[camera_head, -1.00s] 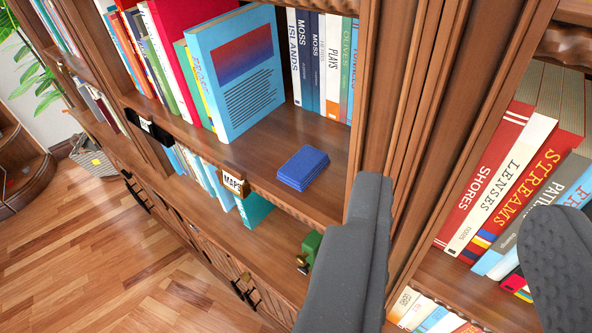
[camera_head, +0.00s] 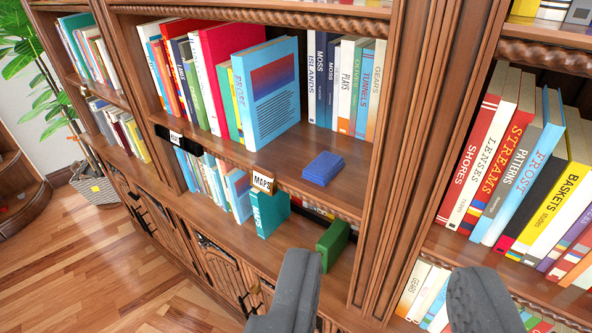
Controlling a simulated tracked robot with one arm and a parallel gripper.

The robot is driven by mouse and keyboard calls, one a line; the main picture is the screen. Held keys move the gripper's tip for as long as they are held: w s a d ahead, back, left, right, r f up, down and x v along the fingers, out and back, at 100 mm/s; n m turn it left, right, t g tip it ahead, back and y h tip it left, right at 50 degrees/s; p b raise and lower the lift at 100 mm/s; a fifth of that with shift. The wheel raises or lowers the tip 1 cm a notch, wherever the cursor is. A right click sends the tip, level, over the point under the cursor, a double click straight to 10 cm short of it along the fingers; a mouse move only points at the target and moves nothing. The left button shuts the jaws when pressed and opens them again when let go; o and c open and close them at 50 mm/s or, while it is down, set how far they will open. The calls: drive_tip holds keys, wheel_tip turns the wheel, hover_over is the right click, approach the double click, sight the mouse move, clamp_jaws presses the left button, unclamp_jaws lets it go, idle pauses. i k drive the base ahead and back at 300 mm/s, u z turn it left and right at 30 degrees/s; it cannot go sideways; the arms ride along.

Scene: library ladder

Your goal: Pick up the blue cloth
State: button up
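The blue cloth (camera_head: 323,168) is a small folded stack. It lies flat on the wooden shelf (camera_head: 282,165), near the shelf's front edge and left of the upright post. My gripper (camera_head: 385,285) shows at the bottom of the view as two dark grey fingers set wide apart. It is open with nothing between the fingers. It is lower in the picture than the cloth, to its right, and apart from it.
A blue book (camera_head: 268,92) stands on the shelf left of the cloth, with a row of books (camera_head: 345,85) behind it. A wooden post (camera_head: 408,130) rises right of the cloth. A green object (camera_head: 333,243) sits on the shelf below, beside a teal book (camera_head: 270,210).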

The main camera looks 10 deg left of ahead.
sight(324, 168)
drive_tip(key=u, duration=0.1)
drive_tip(key=i, duration=0.45)
drive_tip(key=z, duration=0.95)
drive_tip(key=k, duration=0.85)
drive_tip(key=u, duration=0.15)
drive_tip(key=i, duration=1)
drive_tip(key=z, duration=0.05)
